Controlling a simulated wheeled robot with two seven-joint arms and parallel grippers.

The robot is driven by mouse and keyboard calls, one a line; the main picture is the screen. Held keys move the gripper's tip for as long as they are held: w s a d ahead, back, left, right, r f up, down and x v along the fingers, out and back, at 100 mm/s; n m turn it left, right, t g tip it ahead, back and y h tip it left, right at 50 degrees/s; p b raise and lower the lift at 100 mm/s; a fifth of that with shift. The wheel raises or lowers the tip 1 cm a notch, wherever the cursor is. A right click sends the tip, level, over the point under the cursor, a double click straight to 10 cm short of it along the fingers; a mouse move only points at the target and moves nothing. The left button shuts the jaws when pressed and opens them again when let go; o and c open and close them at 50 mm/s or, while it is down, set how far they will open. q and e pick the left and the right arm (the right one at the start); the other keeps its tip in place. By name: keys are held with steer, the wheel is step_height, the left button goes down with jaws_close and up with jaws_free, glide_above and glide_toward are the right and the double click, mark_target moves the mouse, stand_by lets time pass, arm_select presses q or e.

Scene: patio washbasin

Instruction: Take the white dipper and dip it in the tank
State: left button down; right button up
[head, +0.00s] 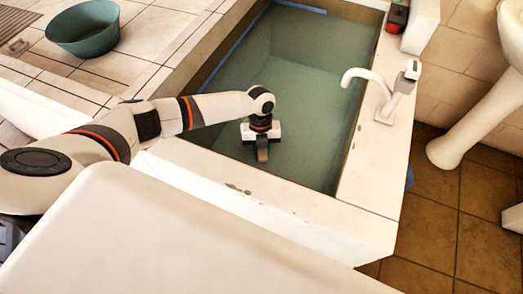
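The tank (372,180) is a sunken rectangular basin with a pale rim, filled with greenish water. My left arm reaches in from the left across the tank's left rim. My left gripper (262,155) points down over the near part of the tank, close to or at the water. Its fingers look close together, but they are too small to tell whether they are shut or hold something. I cannot make out the white dipper; it may be hidden by the gripper or under the water. My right gripper is out of view.
A white tap (385,88) stands on the tank's right rim. A small red and black object (397,15) sits at the back right. A teal bowl (84,32) stands on the tiled ledge at upper left. A white pedestal (478,110) stands right of the tank.

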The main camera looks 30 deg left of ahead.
arm_select(q)
steer(key=shift+r, duration=0.15)
steer(key=shift+r+t+p, duration=0.4)
steer(key=shift+r+p, duration=1.05)
steer(key=shift+p, duration=0.5)
steer(key=shift+r, duration=0.1)
steer(key=shift+r+p, duration=2.2)
steer(key=shift+r, duration=0.15)
step_height(320, 180, up, 22)
steer(key=t+y+p, duration=0.1)
steer(key=p, duration=2.1)
steer(key=shift+r+t, duration=0.25)
steer(key=shift+t, duration=0.05)
